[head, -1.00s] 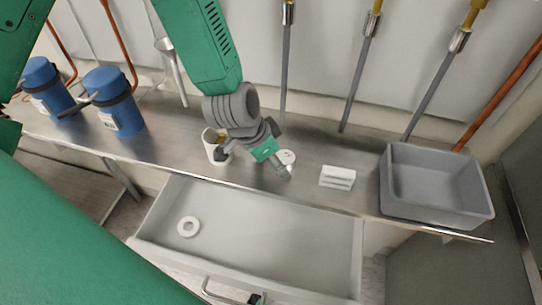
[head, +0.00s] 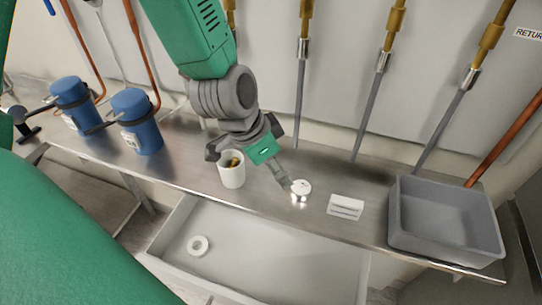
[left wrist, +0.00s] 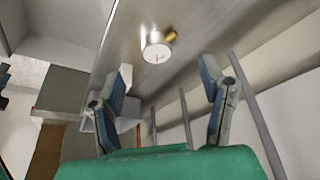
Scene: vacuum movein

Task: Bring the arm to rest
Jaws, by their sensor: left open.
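My left gripper (head: 250,166) hangs over the metal counter at the end of its green arm. Its jaws are open and empty. In the head view one finger is by the white cup (head: 232,177) and the other is near the round white gauge (head: 301,188). In the left wrist view the two blue-grey fingers (left wrist: 161,78) stand wide apart. The gauge (left wrist: 157,53), with a brass fitting, lies on the counter beyond them, with nothing between the jaws. My right gripper is not in view.
The steel counter (head: 188,172) also holds two blue canisters (head: 136,120), a white slotted block (head: 345,207) and a grey bin (head: 445,218). An open drawer (head: 270,250) below holds a white ring (head: 198,245). Metal rods and copper pipes rise along the wall.

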